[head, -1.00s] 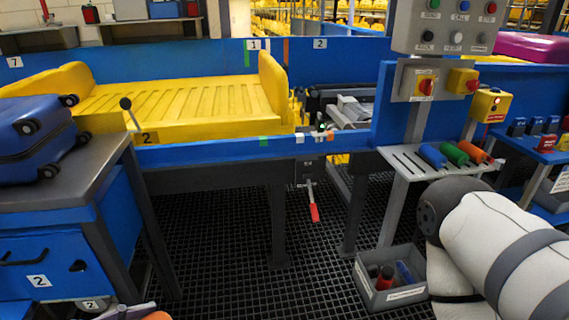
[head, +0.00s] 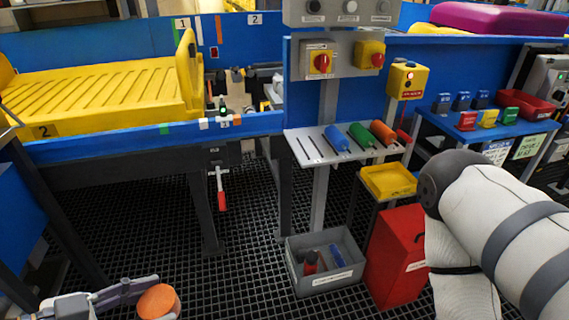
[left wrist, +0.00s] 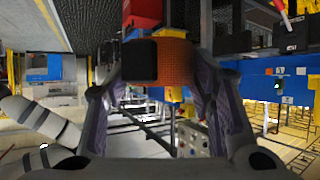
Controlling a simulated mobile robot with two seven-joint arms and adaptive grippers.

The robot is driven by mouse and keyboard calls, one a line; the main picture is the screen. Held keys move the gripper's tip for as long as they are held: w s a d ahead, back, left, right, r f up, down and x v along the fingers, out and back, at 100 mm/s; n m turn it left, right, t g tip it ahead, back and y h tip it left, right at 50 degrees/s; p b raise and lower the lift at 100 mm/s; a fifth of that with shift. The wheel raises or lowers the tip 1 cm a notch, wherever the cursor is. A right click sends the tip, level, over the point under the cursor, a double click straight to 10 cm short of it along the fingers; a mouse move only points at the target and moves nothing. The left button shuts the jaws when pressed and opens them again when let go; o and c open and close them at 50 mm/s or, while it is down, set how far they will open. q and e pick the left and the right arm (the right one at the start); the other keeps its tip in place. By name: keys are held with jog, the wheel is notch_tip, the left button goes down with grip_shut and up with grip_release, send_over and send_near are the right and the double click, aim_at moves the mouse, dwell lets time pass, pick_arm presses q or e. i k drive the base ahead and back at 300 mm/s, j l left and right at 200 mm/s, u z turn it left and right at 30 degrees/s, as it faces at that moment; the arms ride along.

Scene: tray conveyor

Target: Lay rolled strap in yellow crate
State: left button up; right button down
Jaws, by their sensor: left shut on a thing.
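The rolled strap (head: 158,302) is an orange roll at the bottom left of the head view. It also shows in the left wrist view (left wrist: 178,62), with a dark face beside the orange. My left gripper (head: 146,290) is shut on it, with a finger on each side in the left wrist view. A small, shallow yellow crate (head: 388,194) sits on a low stand right of centre in the head view. The strap is well to the left of it and apart from it. My right arm shows at the right; its gripper is out of view.
A grey bin (head: 325,280) with small items and a red box (head: 397,260) stand on the floor below the crate. A grey shelf (head: 310,150) with coloured rolls is above it. A yellow conveyor tray (head: 100,95) lies left. Open mesh floor (head: 150,225) lies between.

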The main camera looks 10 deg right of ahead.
aim_at(389, 183)
jog(key=l, duration=0.45)
jog(key=i+l+z, duration=0.1)
jog(key=l, duration=0.4)
jog(key=i+l, duration=0.1)
jog(key=l, duration=0.35)
jog(key=i+l, duration=0.15)
jog(key=l, duration=0.2)
jog(key=i+l, duration=0.15)
jog(key=l, duration=0.2)
jog(key=i+l+z, duration=0.1)
jog(key=l, duration=0.25)
jog(key=i+l, duration=0.15)
jog(key=l, duration=0.2)
jog(key=i+l+z, duration=0.1)
jog(key=l, duration=0.25)
jog(key=i, duration=0.05)
